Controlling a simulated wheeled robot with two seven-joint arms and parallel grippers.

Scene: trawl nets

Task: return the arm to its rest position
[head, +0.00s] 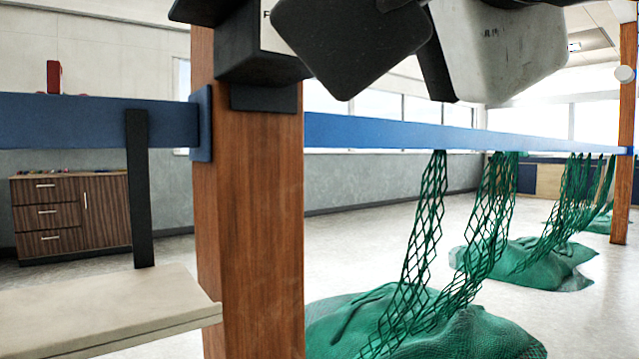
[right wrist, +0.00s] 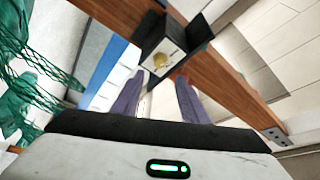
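My right gripper (right wrist: 161,82) shows in the right wrist view with its two purple-grey fingers apart and nothing visible between them. Beyond the fingertips is a black box (right wrist: 178,35) with a pale plate and a round brass-coloured knob (right wrist: 160,60), mounted on a wooden post (right wrist: 232,85). In the head view, a black and white part of my arm (head: 500,50) fills the top centre, close to the camera. It partly covers the black box (head: 262,68) on the wooden post (head: 248,220). My left gripper is in neither view.
A blue rail (head: 400,133) runs from the post to a far post (head: 622,130). Green nets (head: 425,225) hang from it onto heaps (head: 430,325) on the floor. A pale shelf (head: 100,305) hangs at the left. A wooden cabinet (head: 70,215) stands behind it.

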